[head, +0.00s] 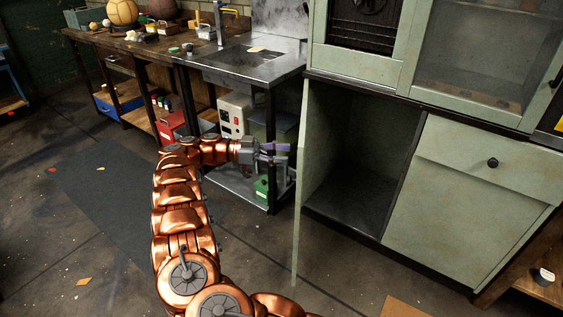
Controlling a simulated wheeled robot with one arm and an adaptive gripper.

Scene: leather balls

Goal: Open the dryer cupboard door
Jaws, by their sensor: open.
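The pale green dryer cupboard (450,215) stands at the right. Its lower left compartment (350,150) is open to view, dark and empty. Its door (299,215) is swung out at the left side of that opening and is seen almost edge-on. My gripper (282,154) is open and empty, just left of the door. I cannot tell whether a fingertip touches the door. The door's handle is not visible.
A metal workbench (250,68) with a sink stands behind my arm, with a white box (234,114) and a green box (263,188) beneath. A closed drawer (490,165) with a black knob is at the right. Floor in front is mostly clear.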

